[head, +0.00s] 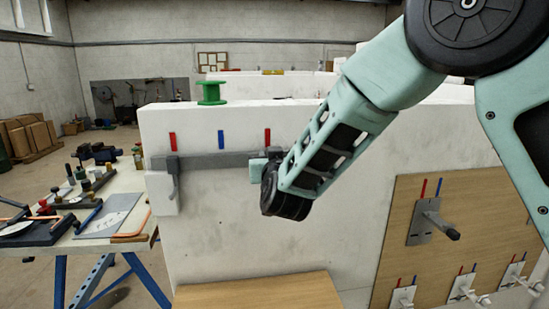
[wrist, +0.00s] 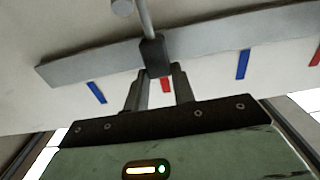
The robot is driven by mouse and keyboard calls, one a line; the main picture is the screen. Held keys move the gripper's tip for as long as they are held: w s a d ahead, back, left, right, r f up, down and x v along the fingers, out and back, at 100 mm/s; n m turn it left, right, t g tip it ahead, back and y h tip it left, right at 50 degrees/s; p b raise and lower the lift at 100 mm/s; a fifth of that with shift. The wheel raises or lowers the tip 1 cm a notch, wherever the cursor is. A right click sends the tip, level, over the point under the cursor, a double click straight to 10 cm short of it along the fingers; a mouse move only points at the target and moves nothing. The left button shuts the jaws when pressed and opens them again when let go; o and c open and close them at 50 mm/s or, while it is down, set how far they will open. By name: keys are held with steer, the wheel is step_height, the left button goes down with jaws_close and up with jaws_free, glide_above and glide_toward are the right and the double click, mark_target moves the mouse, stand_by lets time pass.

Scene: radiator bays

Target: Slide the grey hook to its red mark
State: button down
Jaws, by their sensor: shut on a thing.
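A grey rail (head: 215,161) runs along the upper part of the white wall panel; it also shows in the wrist view (wrist: 215,42). My gripper (wrist: 154,72) is shut on the dark block of the grey hook (wrist: 152,52) on this rail. The hook's rod reaches away from the block toward the top of the wrist view. A red mark (wrist: 165,85) shows between my fingers, close beside the block. In the head view my gripper (head: 260,168) is at the rail's right part, just below a red mark (head: 267,136), and mostly hides the hook.
A blue mark (head: 221,137) and another red mark (head: 172,141) lie further left above the rail. A green spool (head: 211,93) stands on the panel's top. A cluttered workbench (head: 125,205) is at left.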

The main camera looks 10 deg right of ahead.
steer(key=c, duration=1.2)
jaws_free()
steer(key=shift+o, duration=0.2)
steer(key=shift+s, duration=0.1)
steer(key=s+b, duration=0.5)
steer(key=s, duration=1.2)
steer(key=shift+s, duration=0.15)
steer(key=s+a+f+n+g+y, duration=0.5)
steer(key=s+a+f+g+y, duration=0.1)
steer(key=s+f+g, duration=0.4)
steer(key=s+d+f+n+g+h, duration=0.1)
steer(key=s+d+f+g+h, duration=0.1)
steer(key=s, duration=0.5)
steer(key=s+d+f+n+g+h, duration=0.1)
steer(key=s+d+f+g+h, duration=0.2)
steer(key=s+d+g, duration=0.3)
steer(key=s+d+f, duration=0.1)
steer(key=d, duration=0.2)
steer(key=shift+s+d+n, duration=0.15)
steer(key=shift+s+n, duration=0.15)
steer(key=shift+s, duration=0.05)
